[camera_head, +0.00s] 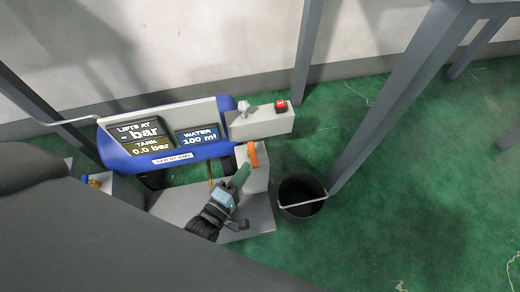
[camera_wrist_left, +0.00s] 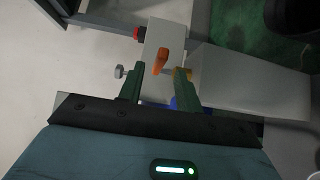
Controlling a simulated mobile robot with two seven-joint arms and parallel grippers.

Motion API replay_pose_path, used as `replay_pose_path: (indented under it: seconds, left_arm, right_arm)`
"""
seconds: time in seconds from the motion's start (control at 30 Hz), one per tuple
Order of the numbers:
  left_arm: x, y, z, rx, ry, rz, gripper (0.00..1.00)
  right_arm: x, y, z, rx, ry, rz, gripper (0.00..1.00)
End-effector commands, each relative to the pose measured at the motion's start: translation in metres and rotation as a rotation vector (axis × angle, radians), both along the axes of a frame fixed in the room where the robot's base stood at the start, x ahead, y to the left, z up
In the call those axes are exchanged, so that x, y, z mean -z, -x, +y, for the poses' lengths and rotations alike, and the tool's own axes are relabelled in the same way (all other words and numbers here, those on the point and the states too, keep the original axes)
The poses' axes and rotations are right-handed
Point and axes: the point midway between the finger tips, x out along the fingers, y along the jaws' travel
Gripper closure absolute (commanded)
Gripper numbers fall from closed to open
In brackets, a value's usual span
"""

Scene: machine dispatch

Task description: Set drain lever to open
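An orange lever (camera_head: 253,155), the only lever-like handle I see near the gripper, stands on the grey end of the blue-tank machine (camera_head: 150,152). It also shows in the left wrist view (camera_wrist_left: 161,60), just beyond the fingers and roughly between them. My left gripper (camera_head: 243,172) is close to the lever on its near side. In the wrist view its two green fingers (camera_wrist_left: 158,80) are apart with nothing clamped between them. A brass part (camera_wrist_left: 182,73) shows at the right fingertip; I cannot tell whether they touch. My right gripper is not in view.
A grey box with a red button (camera_head: 281,105) and a grey knob (camera_head: 244,107) is behind the lever. A black bucket (camera_head: 302,211) stands on the green floor to the right. A grey post (camera_head: 385,108) rises beside it. Screens (camera_head: 138,133) read tank 0.0 bar.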

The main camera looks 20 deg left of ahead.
Motion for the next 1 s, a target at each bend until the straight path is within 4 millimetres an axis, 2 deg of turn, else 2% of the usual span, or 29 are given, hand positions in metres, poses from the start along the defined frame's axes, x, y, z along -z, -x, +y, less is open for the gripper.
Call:
replay_pose_path:
  seconds: [0.2, 0.5, 0.67, 0.93, 1.0]
  left_arm:
    - [0.001, -0.025, -0.005, 0.0, 0.0, -0.002, 0.65]
    - [0.001, -0.065, -0.013, 0.0, -0.002, 0.0, 0.65]
    - [0.0, -0.074, -0.014, -0.001, -0.002, 0.0, 0.65]
    - [0.0, -0.075, -0.014, 0.0, -0.002, 0.001, 0.65]
    - [0.0, -0.075, -0.014, 0.0, -0.002, 0.001, 0.73]
  right_arm:
    - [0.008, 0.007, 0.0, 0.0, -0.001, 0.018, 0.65]
    - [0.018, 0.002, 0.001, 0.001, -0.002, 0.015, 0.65]
    - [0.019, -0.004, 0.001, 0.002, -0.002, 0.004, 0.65]
    - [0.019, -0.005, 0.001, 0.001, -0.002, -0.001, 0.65]
    - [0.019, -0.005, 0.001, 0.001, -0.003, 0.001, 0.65]
